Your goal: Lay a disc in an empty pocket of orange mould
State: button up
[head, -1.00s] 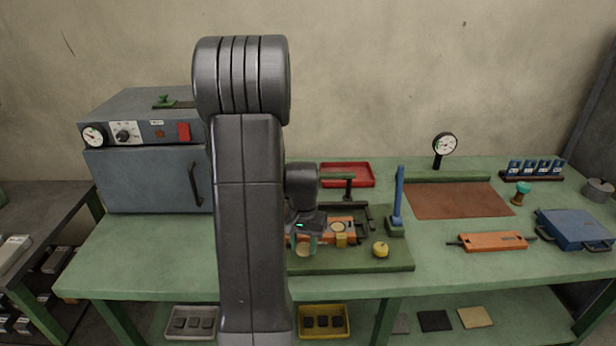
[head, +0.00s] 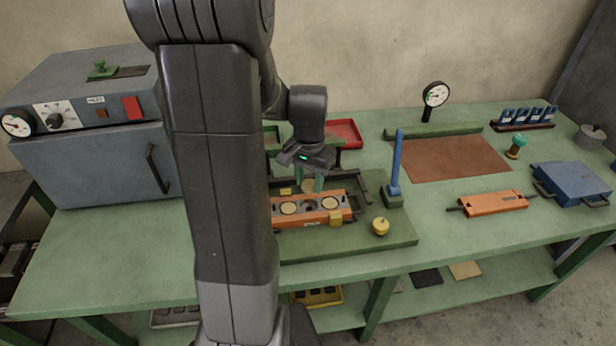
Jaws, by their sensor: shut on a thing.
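The orange mould (head: 318,218) lies on a green board in the middle of the bench. Two pale discs show in its pockets, a left disc (head: 289,208) and a right disc (head: 330,203). The middle pocket (head: 310,206) between them looks dark and empty. My gripper (head: 309,184) points down just behind the mould in the picture, shut on a pale disc (head: 308,186). The held disc appears above the mould's back edge; its exact height is hard to tell. My arm hides the mould's far left end.
A blue upright post (head: 396,165) and a yellow knob (head: 380,226) stand right of the mould. A red tray (head: 343,132) lies behind. An orange plate with handles (head: 495,203) and a blue case (head: 570,184) are farther right. A grey oven (head: 95,150) stands left.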

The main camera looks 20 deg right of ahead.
aim_at(309, 199)
jog(key=shift+f+b, duration=2.5)
jog(key=shift+f, duration=0.95)
jog(key=shift+s+a+f, duration=0.2)
jog(key=shift+f, duration=0.05)
jog(key=o, duration=1)
jog(key=shift+a, duration=0.1)
jog(key=shift+o, duration=0.2)
jog(key=shift+r, duration=0.35)
jog(key=r, duration=1.3)
jog(key=shift+w+r+p, duration=0.35)
jog(key=shift+r+p, duration=0.05)
jog(key=shift+f, duration=0.15)
